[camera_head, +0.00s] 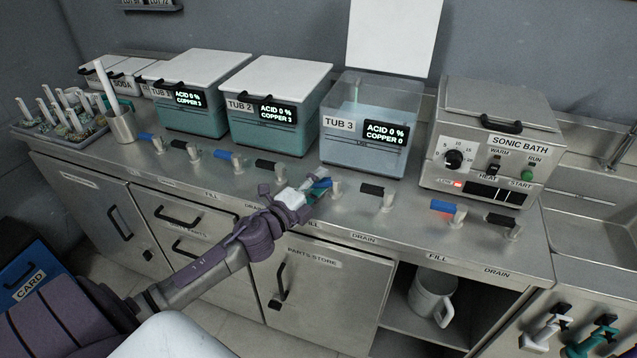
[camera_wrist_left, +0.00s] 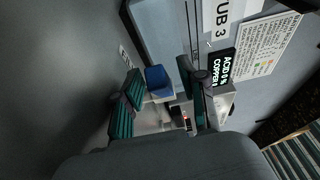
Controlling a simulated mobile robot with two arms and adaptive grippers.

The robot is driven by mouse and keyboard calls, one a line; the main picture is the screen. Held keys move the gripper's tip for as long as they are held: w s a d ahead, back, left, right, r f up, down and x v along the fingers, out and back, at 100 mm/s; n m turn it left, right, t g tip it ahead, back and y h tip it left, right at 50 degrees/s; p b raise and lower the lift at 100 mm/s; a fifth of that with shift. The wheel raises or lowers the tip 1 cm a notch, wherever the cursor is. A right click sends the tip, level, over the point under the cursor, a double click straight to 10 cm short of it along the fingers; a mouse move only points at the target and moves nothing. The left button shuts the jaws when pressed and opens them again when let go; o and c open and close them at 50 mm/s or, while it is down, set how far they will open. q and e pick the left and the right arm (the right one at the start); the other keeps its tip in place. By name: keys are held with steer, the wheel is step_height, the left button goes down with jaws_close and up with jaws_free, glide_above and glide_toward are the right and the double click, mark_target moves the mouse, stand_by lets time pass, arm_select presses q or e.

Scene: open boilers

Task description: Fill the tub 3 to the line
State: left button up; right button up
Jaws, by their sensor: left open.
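Tub 3 (camera_head: 345,160) is a clear tub with its white lid (camera_head: 394,38) raised; its display reads acid 0 %, copper 0. Pale bluish liquid shows inside, and a faint light streak near the back wall may be a stream. My left gripper (camera_head: 308,190) is open at the blue-handled fill valve in front of tub 3. In the left wrist view the blue handle (camera_wrist_left: 158,80) lies between the two open fingers (camera_wrist_left: 162,98); contact cannot be told. The black drain handle (camera_head: 372,190) is to its right. My right gripper is out of view.
Tub 2 (camera_head: 300,138) and another closed tub (camera_head: 195,128) hold teal liquid on the left. The sonic bath (camera_head: 470,180) stands right, with its own blue (camera_head: 443,207) and black handles (camera_head: 502,221). A sink is far right. A jug (camera_head: 432,298) sits on the open shelf below.

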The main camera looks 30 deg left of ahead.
arm_select(q)
steer(key=shift+s, duration=0.1)
steer(key=s+a, duration=0.1)
steer(key=s, duration=1.1)
steer(key=shift+w, duration=0.1)
stand_by(6.6)
